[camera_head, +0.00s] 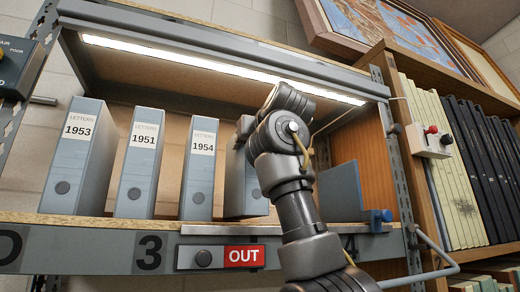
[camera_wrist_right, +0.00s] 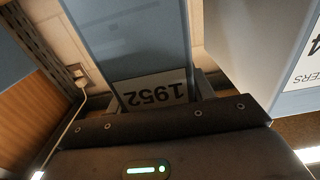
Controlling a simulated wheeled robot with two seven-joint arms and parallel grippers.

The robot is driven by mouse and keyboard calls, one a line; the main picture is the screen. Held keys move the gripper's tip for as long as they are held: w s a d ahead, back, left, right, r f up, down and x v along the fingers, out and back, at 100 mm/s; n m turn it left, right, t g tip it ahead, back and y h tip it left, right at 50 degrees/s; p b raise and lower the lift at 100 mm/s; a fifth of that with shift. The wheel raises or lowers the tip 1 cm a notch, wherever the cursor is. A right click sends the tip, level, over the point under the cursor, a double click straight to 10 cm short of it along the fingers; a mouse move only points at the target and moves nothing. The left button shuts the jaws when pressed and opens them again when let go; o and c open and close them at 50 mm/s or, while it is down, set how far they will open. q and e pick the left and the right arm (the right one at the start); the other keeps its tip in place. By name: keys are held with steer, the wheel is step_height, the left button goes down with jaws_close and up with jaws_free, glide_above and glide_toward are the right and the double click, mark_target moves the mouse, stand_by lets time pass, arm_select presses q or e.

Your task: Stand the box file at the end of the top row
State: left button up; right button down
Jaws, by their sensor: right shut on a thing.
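The box file (camera_head: 237,185) is blue-grey with a finger hole and is partly behind my right arm in the head view. It is upright at the right end of the row, just right of the 1954 file (camera_head: 198,170). Its lower edge is at or very near the shelf board; I cannot tell if it touches. In the right wrist view the file (camera_wrist_right: 140,35) shows a 1952 label, upside down. My right gripper (camera_wrist_right: 165,108) is shut on it at the label end. My left gripper is not in view.
Files 1953 (camera_head: 80,155) and 1951 (camera_head: 140,165) stand further left on the top shelf (camera_head: 110,228). A blue bookend (camera_head: 342,190) stands right of my arm. A lit strip (camera_head: 220,68) runs above.

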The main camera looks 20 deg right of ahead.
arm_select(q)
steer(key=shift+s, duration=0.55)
arm_select(e)
steer(key=shift+w+a+f, duration=0.1)
steer(key=shift+w+f, duration=0.15)
steer(key=shift+f, duration=0.3)
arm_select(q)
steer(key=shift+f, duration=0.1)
arm_select(e)
steer(key=shift+a+f, duration=0.1)
steer(key=shift+f, duration=0.1)
steer(key=c, duration=0.6)
jaws_free()
steer(key=shift+w, duration=0.1)
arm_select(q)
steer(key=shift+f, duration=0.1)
